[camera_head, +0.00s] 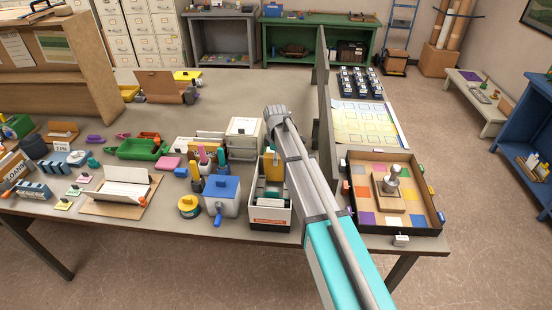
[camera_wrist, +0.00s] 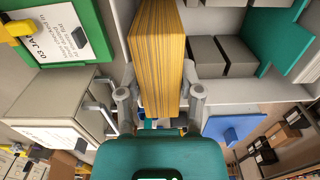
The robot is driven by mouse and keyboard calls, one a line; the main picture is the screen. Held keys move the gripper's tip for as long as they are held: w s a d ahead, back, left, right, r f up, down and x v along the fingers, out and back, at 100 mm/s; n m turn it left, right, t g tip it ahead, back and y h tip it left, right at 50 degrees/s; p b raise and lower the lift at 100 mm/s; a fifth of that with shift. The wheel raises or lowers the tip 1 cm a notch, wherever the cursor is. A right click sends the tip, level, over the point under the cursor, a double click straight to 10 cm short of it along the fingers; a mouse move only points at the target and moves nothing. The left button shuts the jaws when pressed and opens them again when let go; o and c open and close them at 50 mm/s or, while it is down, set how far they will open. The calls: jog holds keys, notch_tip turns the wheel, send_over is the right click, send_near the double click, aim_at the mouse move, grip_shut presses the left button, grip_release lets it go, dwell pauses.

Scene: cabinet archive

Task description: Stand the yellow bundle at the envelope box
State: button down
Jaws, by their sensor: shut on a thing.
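The yellow bundle (camera_wrist: 160,55) is a thick stack of layered sheets, upright between the two fingers of my gripper (camera_wrist: 160,98) in the wrist view. My gripper is shut on it. Beside it in that view are grey blocks (camera_wrist: 205,55) and a teal panel (camera_wrist: 270,35) against pale walls. In the head view the envelope box (camera_head: 269,222) is an open white box with an orange label at the front table edge, holding pale and teal pieces. A small yellow patch shows at its back, partly behind my arm. Whether the bundle's lower end touches anything is hidden.
A blue-lidded canister (camera_head: 221,190) stands close left of the box. A grey upright panel (camera_head: 326,120) and a shallow tray with coloured squares (camera_head: 413,222) are to the right. A pale cabinet-like box (camera_head: 244,138) stands behind. The table around the box is crowded.

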jog(key=shift+f, duration=0.1)
jog(key=shift+c, duration=0.8)
grip_release()
jog(key=shift+c, duration=0.9)
jog(key=shift+r+p, duration=3.5)
jog(key=shift+r, duration=0.05)
jog(key=shift+f, duration=0.15)
